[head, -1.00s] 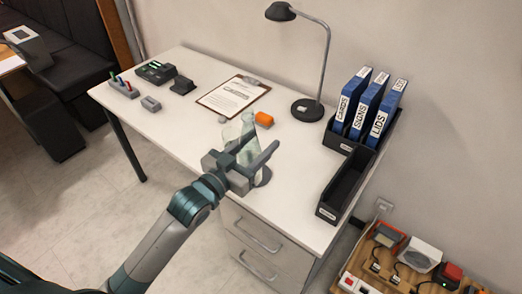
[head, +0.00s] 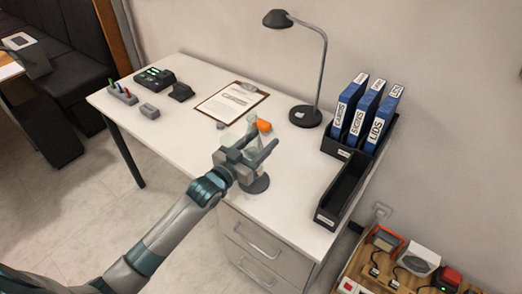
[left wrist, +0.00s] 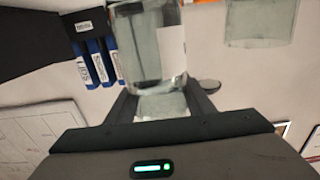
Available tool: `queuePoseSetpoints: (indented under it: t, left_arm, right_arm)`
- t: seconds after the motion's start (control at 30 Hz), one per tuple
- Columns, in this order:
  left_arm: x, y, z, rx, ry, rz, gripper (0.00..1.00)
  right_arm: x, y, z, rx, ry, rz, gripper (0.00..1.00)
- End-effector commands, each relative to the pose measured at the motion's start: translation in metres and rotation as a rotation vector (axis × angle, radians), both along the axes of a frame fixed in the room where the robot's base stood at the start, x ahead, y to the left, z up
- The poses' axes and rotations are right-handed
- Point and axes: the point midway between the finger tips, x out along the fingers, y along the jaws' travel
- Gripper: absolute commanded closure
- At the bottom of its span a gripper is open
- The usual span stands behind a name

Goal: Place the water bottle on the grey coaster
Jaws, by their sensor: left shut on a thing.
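My left gripper (head: 262,150) is shut on the clear water bottle (left wrist: 150,50), which stands between the fingers in the left wrist view. I cannot tell whether the bottle touches the coaster. My right gripper is not in view.
Another clear vessel (left wrist: 260,22) shows in the left wrist view. An orange object (head: 264,126) lies just beyond the gripper. A clipboard (head: 231,102), a lamp (head: 306,116) and a black file tray (head: 343,190) stand around.

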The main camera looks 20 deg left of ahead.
Motion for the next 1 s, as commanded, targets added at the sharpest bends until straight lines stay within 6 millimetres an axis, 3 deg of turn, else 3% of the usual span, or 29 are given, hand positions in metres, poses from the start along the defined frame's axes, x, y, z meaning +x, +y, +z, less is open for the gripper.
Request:
queuePoseSetpoints:
  t: [0.23, 0.43, 0.57, 0.93, 0.97, 1.0]
  left_arm:
    - [0.0, 0.0, -0.014, 0.0, 0.0, 0.0, 0.94]
    - [0.0, 0.0, -0.035, 0.0, -0.002, 0.0, 0.94]
    - [0.0, 0.0, -0.038, 0.0, -0.003, 0.0, 0.94]
    - [0.0, 0.0, -0.041, 0.0, -0.003, 0.0, 0.94]
    - [0.0, 0.0, -0.042, 0.0, 0.0, 0.0, 0.47]
    - [0.0, 0.0, -0.042, 0.0, 0.0, 0.0, 0.38]
  right_arm:
    - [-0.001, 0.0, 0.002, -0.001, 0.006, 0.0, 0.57]
    - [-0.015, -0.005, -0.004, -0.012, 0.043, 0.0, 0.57]
    - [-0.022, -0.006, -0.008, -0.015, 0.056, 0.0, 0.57]
    - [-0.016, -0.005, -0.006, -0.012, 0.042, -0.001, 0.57]
    - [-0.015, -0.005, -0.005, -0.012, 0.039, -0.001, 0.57]
    - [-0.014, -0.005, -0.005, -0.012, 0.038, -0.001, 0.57]
